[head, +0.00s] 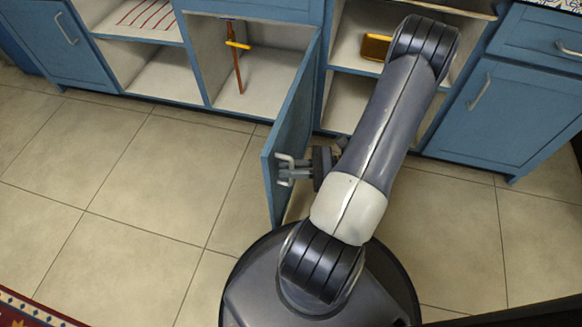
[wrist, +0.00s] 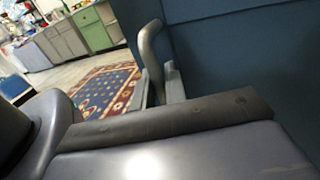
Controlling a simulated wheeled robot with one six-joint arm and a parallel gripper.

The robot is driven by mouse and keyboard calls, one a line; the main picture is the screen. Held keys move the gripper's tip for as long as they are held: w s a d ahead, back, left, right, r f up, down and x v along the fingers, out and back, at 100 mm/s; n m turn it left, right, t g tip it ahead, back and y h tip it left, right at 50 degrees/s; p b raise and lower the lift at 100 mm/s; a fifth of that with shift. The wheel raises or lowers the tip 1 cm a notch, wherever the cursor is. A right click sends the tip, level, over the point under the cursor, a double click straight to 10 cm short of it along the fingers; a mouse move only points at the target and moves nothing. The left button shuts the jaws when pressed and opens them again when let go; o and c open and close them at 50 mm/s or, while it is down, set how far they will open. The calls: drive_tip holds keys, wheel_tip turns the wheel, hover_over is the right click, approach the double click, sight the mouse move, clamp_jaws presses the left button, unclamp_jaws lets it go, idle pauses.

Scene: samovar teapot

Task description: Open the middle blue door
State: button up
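The middle blue door (head: 292,125) stands swung wide open, its free edge toward my base. Its pale metal handle (head: 283,160) is on the face toward my arm. My gripper (head: 288,176) is at this handle, with its fingers on either side of the bar. In the wrist view the curved handle (wrist: 151,45) rises from between the two fingertips (wrist: 157,88), and the blue door face (wrist: 235,60) fills the right side. The fingers appear closed on the handle; the exact contact is partly hidden.
The cabinet opening (head: 262,70) shows a brown upright object (head: 237,70) with a yellow crosspiece. An open shelf with a golden box (head: 376,46) is behind my arm. A closed blue door (head: 510,110) is at right. Tiled floor (head: 150,180) is clear at left; a patterned rug (head: 28,312) lies lower left.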

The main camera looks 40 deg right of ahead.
drive_tip(key=shift+o, duration=1.2)
drive_tip(key=shift+s+d, duration=0.1)
drive_tip(key=p+v, duration=0.2)
drive_tip(key=v, duration=0.8)
drive_tip(key=shift+s+d, duration=0.2)
drive_tip(key=shift+b+x, duration=1)
drive_tip(key=shift+x, duration=4.65)
